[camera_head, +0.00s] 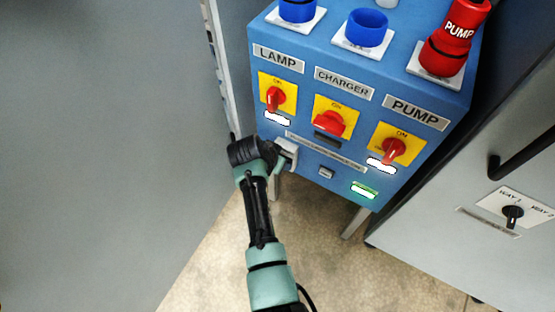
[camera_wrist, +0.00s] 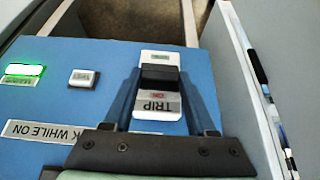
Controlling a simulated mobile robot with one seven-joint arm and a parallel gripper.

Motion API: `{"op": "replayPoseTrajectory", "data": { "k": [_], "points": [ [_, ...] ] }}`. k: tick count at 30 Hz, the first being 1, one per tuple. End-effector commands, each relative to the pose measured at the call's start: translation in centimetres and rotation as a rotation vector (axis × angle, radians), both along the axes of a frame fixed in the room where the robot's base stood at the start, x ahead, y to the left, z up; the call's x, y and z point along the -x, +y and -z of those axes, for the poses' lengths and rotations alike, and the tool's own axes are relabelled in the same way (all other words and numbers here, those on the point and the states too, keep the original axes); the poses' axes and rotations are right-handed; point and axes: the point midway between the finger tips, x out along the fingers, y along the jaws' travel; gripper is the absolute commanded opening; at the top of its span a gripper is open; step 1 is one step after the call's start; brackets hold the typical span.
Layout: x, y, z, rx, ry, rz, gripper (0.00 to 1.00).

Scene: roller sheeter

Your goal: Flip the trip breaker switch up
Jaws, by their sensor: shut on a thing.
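The trip breaker (camera_wrist: 172,105) is a light plate with a black switch lever (camera_wrist: 159,77) at the panel's lower left corner. Its TRIP label and a red ON mark show upside down in the wrist view. My gripper (camera_wrist: 160,80) has one finger on each side of the lever and is shut on it. In the head view my gripper (camera_head: 284,152) is at the lower left of the blue panel (camera_head: 300,183) and hides most of the breaker. I cannot tell how far the lever is tilted.
Above the breaker are red rotary switches for lamp (camera_head: 275,98), charger (camera_head: 330,123) and pump (camera_head: 393,150). A small button (camera_head: 326,173) and a green lit indicator (camera_head: 364,190) sit to its right. A grey wall (camera_head: 110,130) stands close on the left, and a grey cabinet (camera_head: 440,235) on the right.

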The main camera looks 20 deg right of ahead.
Motion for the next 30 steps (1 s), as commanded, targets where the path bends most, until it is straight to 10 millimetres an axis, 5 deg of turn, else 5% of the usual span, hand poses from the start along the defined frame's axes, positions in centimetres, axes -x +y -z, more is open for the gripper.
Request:
{"op": "replayPoseTrajectory", "data": {
  "k": [2, 3, 8, 20, 30],
  "points": [
    [0.1, 0.1, 0.1, -0.003, 0.002, 0.0, 0.02],
    [0.1, 0.1, 0.1, -0.003, 0.002, 0.0, 0.59],
    [0.1, 0.1, 0.1, -0.002, 0.001, 0.0, 0.88],
    [0.2, 0.3, -0.8, 0.0, -0.001, 0.0, 0.88],
    [2.2, 2.8, -6.7, 0.0, -0.002, -0.002, 0.88]
  ]
}}
